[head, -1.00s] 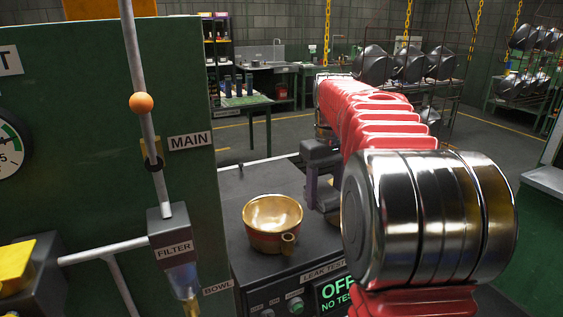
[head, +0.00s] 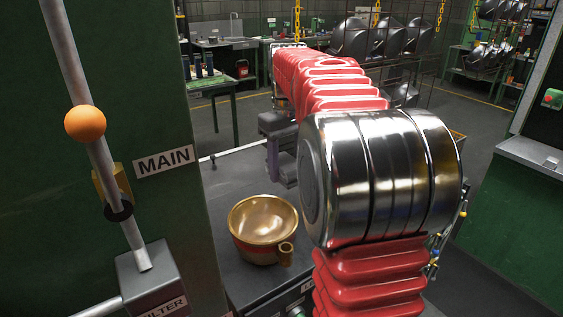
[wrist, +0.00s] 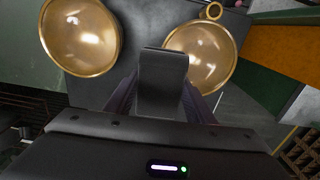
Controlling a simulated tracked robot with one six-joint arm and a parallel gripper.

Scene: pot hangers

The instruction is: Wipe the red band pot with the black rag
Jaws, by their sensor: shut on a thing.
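A gold pot with a red band (head: 264,230) stands upright on the dark bench top in the head view, with a short stub handle at its front right. My gripper (head: 274,152) is behind it and slightly right, apart from it in the picture. In the wrist view my gripper (wrist: 160,60) is shut on a dark purplish thing (wrist: 203,100). It shows on both sides of the dark finger and is mostly hidden; I cannot tell if it is the black rag. Two gold pots show there: a left one (wrist: 80,35) and a right one (wrist: 212,50), partly behind the finger. No band shows there.
A green panel with a sloping pipe, an orange ball (head: 85,123) and a MAIN label (head: 164,162) stands left of the bench (head: 235,180). My red arm hides the bench's right side. A green cabinet (head: 530,215) stands at right. Dark pots hang behind.

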